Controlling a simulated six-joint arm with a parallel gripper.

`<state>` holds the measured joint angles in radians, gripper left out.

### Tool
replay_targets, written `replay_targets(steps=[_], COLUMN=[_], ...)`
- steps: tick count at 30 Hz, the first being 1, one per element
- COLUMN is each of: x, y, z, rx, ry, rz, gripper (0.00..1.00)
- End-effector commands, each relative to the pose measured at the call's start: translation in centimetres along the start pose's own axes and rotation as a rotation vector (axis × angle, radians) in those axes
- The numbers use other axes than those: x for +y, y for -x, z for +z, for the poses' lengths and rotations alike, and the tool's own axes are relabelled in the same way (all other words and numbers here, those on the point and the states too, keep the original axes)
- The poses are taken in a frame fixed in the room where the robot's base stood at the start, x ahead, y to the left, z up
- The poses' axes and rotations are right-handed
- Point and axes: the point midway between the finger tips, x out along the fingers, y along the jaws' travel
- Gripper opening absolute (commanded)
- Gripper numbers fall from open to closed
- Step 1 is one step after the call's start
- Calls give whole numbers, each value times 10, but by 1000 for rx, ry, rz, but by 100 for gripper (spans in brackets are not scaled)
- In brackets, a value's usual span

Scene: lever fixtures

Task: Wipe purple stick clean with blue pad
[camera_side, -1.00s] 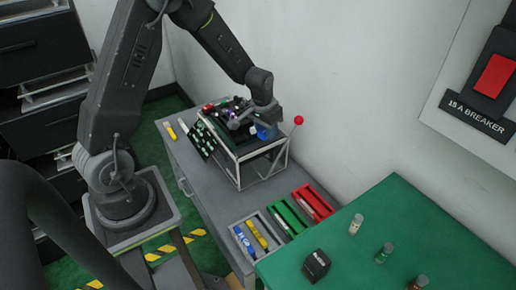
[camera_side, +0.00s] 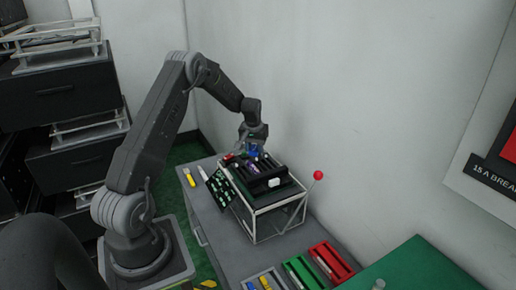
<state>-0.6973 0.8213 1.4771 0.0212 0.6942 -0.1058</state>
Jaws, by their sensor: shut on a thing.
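My gripper (camera_side: 250,147) is above the back edge of the black fixture (camera_side: 283,182) on the white-framed stand. It is shut on a small blue thing, which looks like the blue pad (camera_side: 252,150). A small purple patch (camera_side: 253,170) in the fixture, just below the gripper, looks like the purple stick. It is too small to make out its full shape. I cannot tell whether the pad touches it.
The stand's white frame (camera_side: 251,224) rises from a grey cabinet top. A red-knobbed lever (camera_side: 318,175) stands at its right, and a green circuit board (camera_side: 219,187) leans at its left. Green (camera_side: 302,274) and red (camera_side: 330,262) trays lie in front.

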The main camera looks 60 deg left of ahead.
Motion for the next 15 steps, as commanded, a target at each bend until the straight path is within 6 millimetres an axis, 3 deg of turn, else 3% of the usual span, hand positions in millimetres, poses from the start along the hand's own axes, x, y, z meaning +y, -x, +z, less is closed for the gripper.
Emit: replay_targets(steps=[15], x=[1], y=[-47], z=[8], rx=[-2], ry=[-2], rz=[0], gripper=[16])
